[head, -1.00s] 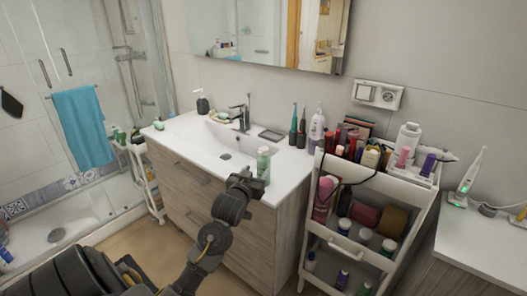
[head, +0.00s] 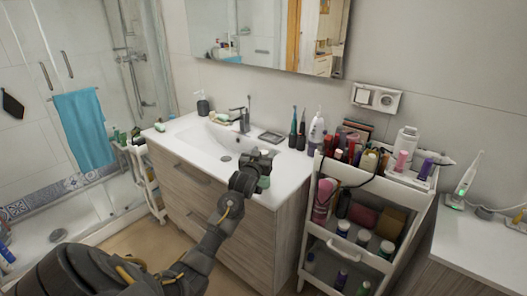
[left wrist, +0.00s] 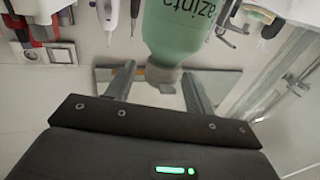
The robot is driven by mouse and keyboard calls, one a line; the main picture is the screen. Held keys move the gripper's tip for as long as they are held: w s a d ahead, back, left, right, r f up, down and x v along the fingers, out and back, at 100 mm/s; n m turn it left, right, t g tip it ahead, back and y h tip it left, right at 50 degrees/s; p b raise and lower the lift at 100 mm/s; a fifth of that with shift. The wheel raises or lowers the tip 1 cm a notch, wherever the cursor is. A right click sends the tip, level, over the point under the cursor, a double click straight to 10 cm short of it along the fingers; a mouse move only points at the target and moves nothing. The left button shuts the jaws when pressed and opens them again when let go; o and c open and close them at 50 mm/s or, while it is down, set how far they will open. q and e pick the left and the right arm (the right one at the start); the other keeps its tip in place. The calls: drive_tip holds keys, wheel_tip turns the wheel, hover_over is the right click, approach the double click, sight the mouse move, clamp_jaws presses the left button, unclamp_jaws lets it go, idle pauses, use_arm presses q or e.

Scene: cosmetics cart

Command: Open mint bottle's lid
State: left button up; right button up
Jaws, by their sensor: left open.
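The mint bottle (head: 264,182) stands on the front right part of the white sink counter. In the head view my left gripper (head: 264,156) is over its top and hides most of it. In the left wrist view the pale green bottle (left wrist: 178,30) appears upside down, with dark lettering. The gripper is open, with one finger on each side of the lid. I cannot tell whether either finger touches it. My right gripper is not in view.
The basin and faucet (head: 240,120) lie behind and left of the bottle. Toothbrushes and a white dispenser (head: 316,130) stand at the counter's back right. A white cart (head: 370,205) full of cosmetics stands right of the counter. The counter's front edge is close to the bottle.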

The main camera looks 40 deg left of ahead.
use_arm(q)
drive_tip(key=shift+w+a, duration=0.1)
drive_tip(key=shift+w, duration=0.2)
